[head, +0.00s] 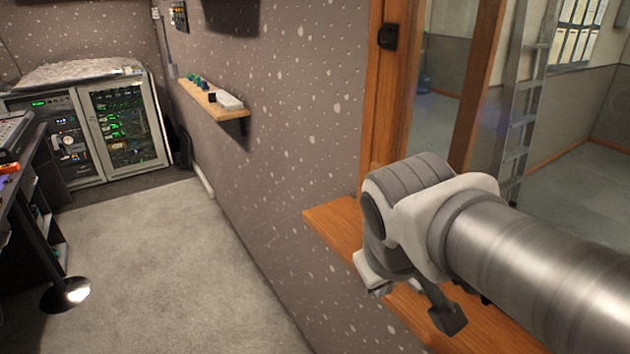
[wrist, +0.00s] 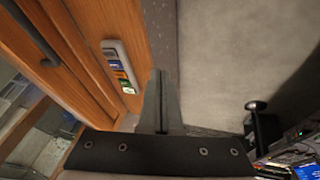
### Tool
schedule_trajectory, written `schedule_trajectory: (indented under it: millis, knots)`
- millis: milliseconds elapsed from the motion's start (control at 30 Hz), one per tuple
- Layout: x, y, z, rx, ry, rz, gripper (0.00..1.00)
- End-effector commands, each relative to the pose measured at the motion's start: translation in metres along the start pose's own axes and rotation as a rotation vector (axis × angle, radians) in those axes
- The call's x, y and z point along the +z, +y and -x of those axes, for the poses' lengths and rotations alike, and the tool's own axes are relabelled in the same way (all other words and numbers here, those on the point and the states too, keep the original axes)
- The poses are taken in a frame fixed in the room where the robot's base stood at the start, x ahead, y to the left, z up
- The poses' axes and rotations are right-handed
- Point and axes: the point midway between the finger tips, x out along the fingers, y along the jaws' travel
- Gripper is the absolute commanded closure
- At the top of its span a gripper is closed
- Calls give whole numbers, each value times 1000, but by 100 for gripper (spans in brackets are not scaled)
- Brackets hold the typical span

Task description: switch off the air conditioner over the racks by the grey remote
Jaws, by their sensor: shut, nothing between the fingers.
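A slim grey handset with blue, orange, green and pale buttons (wrist: 118,66) lies on a wooden ledge in the wrist view; it looks like the grey remote. My gripper (wrist: 158,74) is shut and empty. In the wrist view its fingertips are to the right of the handset, apart from it in the picture; the height between them is unclear. In the head view my arm's end hangs over the wooden ledge (head: 335,226) and hides part of it; I cannot make out the handset there. The racks (head: 122,125) stand at the back left. I see no air conditioner in either view.
A speckled wall (head: 285,130) runs beside the ledge, with a small shelf (head: 232,114) holding a whitish object (head: 228,100) and small coloured things. A wooden frame (head: 372,120) rises behind the ledge. A desk stands at the left.

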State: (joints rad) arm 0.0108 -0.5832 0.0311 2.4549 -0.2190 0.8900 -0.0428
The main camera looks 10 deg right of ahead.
Motion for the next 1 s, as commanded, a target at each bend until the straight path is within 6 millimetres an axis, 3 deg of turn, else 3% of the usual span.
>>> schedule_trajectory:
  millis: [33, 200, 433, 700, 1000]
  knots:
    - [-11, 13, 7, 42, -42, 67, 100]
    - [-41, 50, 4, 181, -158, 329, 100]
    - [-89, 87, -7, 315, -290, 708, 100]
    - [-134, 103, -30, 387, -367, 1053, 100]
    - [-145, 104, -40, 405, -381, 1151, 100]
